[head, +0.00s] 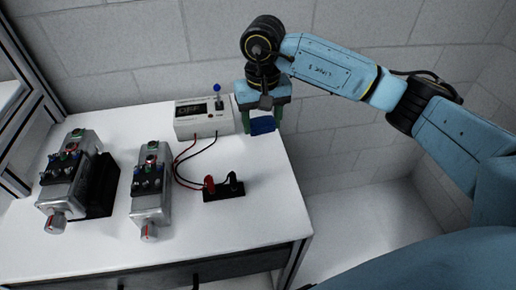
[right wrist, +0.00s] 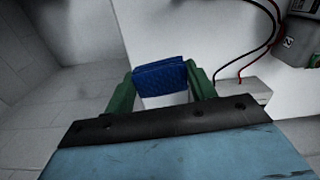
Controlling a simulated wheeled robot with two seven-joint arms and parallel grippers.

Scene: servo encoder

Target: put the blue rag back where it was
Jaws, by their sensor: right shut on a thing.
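The blue rag (head: 262,125) hangs from my right gripper (head: 262,108) near the back right corner of the white table. In the right wrist view the rag (right wrist: 160,76) is a folded textured cloth between the two green fingers of my right gripper (right wrist: 161,92). The gripper is shut on it. Whether the rag touches the table top cannot be told. My left gripper is not in view.
A white meter box (head: 203,118) with a display and a blue-tipped switch stands just left of my right gripper. Red and black leads run to a black terminal block (head: 224,194). Two grey servo units (head: 152,190) (head: 68,180) stand at left. The table's right front is clear.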

